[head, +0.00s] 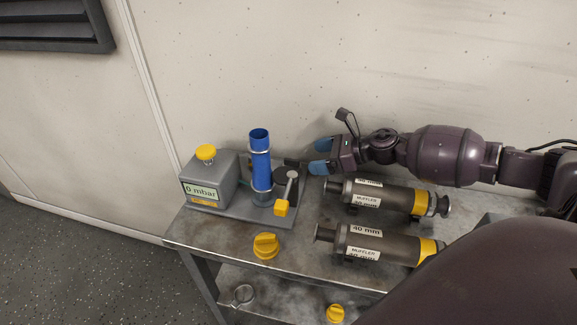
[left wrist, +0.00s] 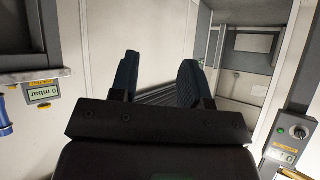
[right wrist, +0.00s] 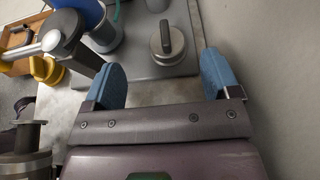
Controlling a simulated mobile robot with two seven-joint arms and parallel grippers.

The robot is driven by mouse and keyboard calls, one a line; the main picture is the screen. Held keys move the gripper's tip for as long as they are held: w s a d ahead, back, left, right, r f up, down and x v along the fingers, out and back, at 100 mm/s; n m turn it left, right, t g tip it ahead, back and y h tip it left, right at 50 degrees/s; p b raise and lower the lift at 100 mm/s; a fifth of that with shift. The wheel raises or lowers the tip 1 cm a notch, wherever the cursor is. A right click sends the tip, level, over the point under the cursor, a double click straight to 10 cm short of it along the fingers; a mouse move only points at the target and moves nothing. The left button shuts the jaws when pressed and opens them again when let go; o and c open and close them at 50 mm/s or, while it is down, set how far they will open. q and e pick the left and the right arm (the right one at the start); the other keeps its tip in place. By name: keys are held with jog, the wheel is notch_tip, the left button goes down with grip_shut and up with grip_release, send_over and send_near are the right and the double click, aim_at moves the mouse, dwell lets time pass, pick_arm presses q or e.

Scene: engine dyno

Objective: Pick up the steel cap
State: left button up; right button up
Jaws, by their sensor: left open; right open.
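The steel cap (right wrist: 167,42) shows in the right wrist view as a round grey metal disc with a raised grip bar on top. It sits on the grey base plate (right wrist: 140,68) of the test rig, beside the blue tube. In the head view I cannot make it out clearly. My right gripper (head: 321,156) is open and empty at the right end of the rig; in the right wrist view the cap is ahead of and between its blue fingers (right wrist: 160,80), apart from them. My left gripper (left wrist: 158,76) is open and empty, facing a wall and doorway away from the bench.
The blue tube (head: 260,163) stands upright beside a yellow-tipped lever (head: 282,209) and the 0 mbar box (head: 207,180). Two mufflers (head: 375,196) (head: 365,243) lie at the right. A yellow cap (head: 266,247) is at the front. The wall (right wrist: 270,70) is close beside my right gripper.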

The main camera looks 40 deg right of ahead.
aim_at(292, 159)
jog(key=x, duration=0.3)
jog(key=shift+w+a+f, duration=0.1)
jog(key=shift+w+a, duration=0.15)
jog(key=shift+w, duration=0.05)
jog(key=shift+d+b+x, duration=0.2)
jog(key=shift+b+x, duration=0.35)
jog(key=shift+x, duration=2.2)
jog(key=shift+w, duration=0.15)
jog(key=c, duration=1.2)
